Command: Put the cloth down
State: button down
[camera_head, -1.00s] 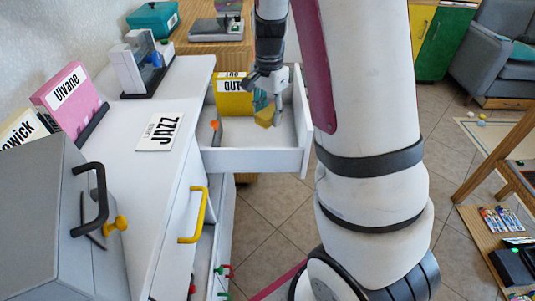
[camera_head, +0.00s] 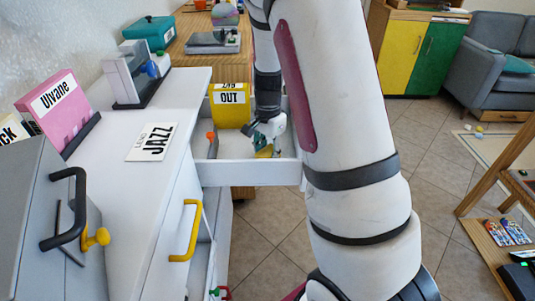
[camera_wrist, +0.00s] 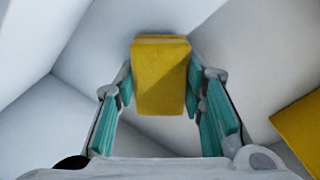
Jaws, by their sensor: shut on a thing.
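My gripper (camera_head: 266,143) is inside the open white drawer (camera_head: 245,174), low behind its front wall. In the wrist view its teal-padded fingers (camera_wrist: 163,103) are shut on the yellow cloth (camera_wrist: 160,75), which looks like a folded, block-shaped piece. The cloth also shows in the head view (camera_head: 265,152), partly hidden by the gripper. White drawer walls and floor surround it in the wrist view. I cannot tell whether the cloth touches the drawer floor.
A yellow box marked OUT (camera_head: 230,107) stands at the back of the drawer. An orange-tipped item (camera_head: 212,142) lies along its left side.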

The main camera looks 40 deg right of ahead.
jog(key=shift+s+f+b, duration=0.15)
jog(key=shift+f+b, duration=0.2)
jog(key=shift+f, duration=0.3)
jog(key=c, duration=1)
grip_release()
jog(key=shift+f, duration=0.1)
jog(key=shift+c, duration=0.2)
